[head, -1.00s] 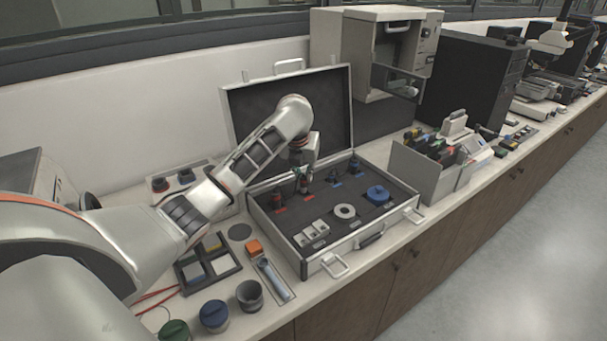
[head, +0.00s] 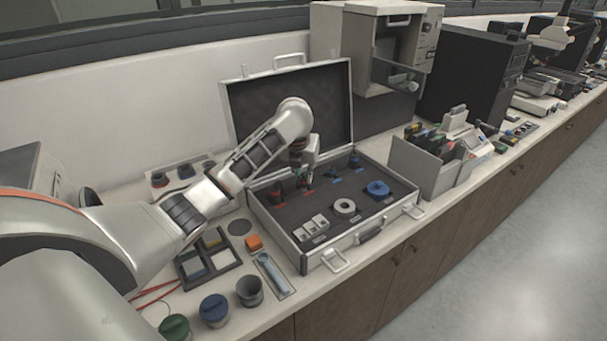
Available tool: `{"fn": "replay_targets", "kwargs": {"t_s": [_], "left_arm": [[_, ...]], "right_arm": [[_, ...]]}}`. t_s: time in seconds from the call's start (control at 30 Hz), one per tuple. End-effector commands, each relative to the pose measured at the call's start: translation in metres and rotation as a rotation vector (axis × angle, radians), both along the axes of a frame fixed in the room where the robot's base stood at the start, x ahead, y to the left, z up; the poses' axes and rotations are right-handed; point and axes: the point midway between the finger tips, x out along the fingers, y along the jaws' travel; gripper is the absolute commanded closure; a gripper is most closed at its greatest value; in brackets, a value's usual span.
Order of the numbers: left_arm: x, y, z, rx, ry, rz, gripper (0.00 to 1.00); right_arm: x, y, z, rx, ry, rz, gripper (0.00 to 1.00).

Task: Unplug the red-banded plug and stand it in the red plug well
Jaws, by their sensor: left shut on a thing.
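My left gripper (head: 304,174) points down into the open case (head: 297,245), over the back part of its dark foam. It is shut on a small dark plug with some red on it, the red-banded plug (head: 305,184), mostly hidden by the fingers. A red mark (head: 309,197) lies on the foam just in front of it. Another dark and red plug (head: 276,196) stands to the left, beside a second red mark (head: 281,210). I cannot tell whether the held plug touches the foam or a well. My right gripper is out of view.
The case's raised lid (head: 328,105) stands behind my gripper. Blue-marked plugs (head: 354,161), a blue disc (head: 378,188) and a white ring (head: 345,206) sit to the right in the foam.

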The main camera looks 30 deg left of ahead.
Motion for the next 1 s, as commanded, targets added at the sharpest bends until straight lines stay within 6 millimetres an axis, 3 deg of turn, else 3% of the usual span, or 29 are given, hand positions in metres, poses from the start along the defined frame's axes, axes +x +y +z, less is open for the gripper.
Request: {"fn": "replay_targets", "kwargs": {"t_s": [0.77,0.8,0.83,0.87,1.0], "left_arm": [[0.0001,0.0005,-0.0055,0.001,0.000,0.001,1.00],[0.0002,0.0004,-0.0054,0.000,-0.001,0.001,0.78],[0.0002,0.0004,-0.0054,0.000,-0.001,0.001,0.70],[0.0002,0.0004,-0.0054,0.000,-0.001,0.001,0.66],[0.0002,0.0003,-0.0054,0.000,-0.001,0.001,0.66]], "right_arm": [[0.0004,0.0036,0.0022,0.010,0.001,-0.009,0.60],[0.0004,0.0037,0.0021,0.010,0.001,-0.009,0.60],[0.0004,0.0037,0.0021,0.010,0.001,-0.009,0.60],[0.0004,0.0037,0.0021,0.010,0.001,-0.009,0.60],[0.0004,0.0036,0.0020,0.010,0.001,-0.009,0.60]]}}
